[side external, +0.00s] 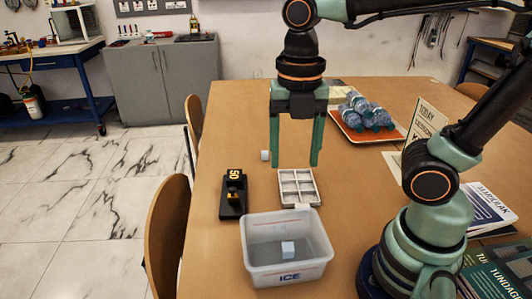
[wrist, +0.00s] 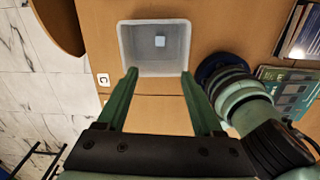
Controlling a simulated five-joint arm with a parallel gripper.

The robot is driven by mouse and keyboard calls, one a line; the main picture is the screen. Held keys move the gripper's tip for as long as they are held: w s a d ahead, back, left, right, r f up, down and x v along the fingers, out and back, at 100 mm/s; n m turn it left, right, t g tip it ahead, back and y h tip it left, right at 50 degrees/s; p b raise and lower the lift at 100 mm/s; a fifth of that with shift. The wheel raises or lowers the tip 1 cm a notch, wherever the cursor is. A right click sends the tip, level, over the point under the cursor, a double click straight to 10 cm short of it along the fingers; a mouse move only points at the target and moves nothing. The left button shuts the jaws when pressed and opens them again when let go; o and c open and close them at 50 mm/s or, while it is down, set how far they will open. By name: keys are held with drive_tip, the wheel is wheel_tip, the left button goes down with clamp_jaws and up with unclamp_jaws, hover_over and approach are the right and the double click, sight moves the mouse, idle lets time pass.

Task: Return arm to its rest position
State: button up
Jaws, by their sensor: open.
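My gripper (side external: 295,164) hangs pointing down over the brown table, with its two green fingers wide apart and nothing between them. It also shows in the wrist view (wrist: 159,73), where its fingers reach toward a whitish bin. This open bin, marked ICE (side external: 289,270), stands at the front of the table in the side view, apart from the gripper.
A white compartment tray (side external: 281,202) and a black stand marked 50 (side external: 233,193) are behind the bin. An orange-edged tray (side external: 345,131) with blue bottles is at the back right. Chairs (side external: 168,235) line the left edge.

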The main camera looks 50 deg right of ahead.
drive_tip(key=shift+r, duration=0.4)
drive_tip(key=w+d+m+t, duration=0.2)
drive_tip(key=d+m, duration=0.1)
drive_tip(key=m, duration=1)
drive_tip(key=w+d+m+t, duration=0.3)
drive_tip(key=m, duration=1)
drive_tip(key=shift+d+f+t, duration=0.2)
drive_tip(key=shift+d+t, duration=0.1)
